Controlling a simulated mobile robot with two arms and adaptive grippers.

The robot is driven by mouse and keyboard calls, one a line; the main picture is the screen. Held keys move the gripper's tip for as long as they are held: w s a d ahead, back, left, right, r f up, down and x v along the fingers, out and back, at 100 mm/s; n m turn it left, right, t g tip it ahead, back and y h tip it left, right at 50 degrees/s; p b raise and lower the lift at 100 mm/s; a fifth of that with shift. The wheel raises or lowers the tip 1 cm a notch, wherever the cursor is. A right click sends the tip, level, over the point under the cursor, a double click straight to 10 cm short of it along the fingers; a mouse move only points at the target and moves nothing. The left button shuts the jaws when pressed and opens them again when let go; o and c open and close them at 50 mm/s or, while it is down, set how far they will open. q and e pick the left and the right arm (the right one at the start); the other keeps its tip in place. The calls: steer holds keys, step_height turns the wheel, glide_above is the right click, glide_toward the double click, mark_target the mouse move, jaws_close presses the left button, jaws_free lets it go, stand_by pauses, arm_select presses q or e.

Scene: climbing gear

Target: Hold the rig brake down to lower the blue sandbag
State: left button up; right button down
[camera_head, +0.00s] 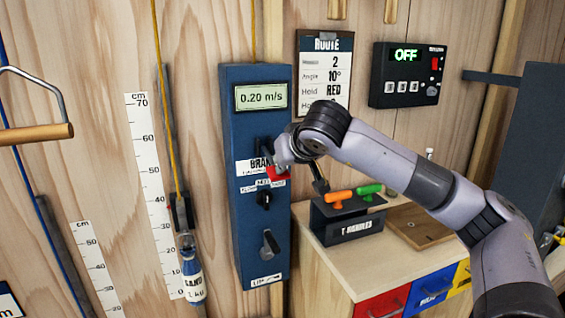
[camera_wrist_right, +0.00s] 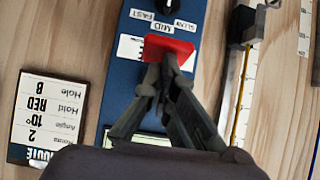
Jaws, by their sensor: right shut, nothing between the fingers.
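The blue rig box (camera_head: 243,130) is on the wooden wall, and its display (camera_head: 261,97) reads 0.20 m/s. Its red brake (camera_head: 280,175) sticks out below the BRAKE label. My right gripper (camera_head: 276,164) is at the brake, shut and empty. In the right wrist view its closed fingertips (camera_wrist_right: 167,64) overlap the red brake (camera_wrist_right: 178,45) and seem to touch it. The blue sandbag (camera_head: 191,272), with a white band, hangs on a yellow rope near the low end of the cm scale (camera_head: 150,180). My left gripper is out of view.
Below the brake are a speed knob (camera_head: 264,199) and a lower switch (camera_head: 270,243). A T-handle rack (camera_head: 347,229) stands on the wooden cabinet to the right. A route card (camera_head: 322,75) and a black box (camera_head: 408,75) reading OFF are on the wall.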

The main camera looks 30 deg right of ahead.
steer(key=shift+s+f, duration=0.1)
steer(key=shift+f, duration=0.1)
stand_by(0.6)
steer(key=w+r+p+v, duration=0.1)
steer(key=p+v, duration=0.1)
steer(key=v, duration=1.1)
steer(key=shift+r, duration=0.45)
steer(key=shift+w, duration=0.2)
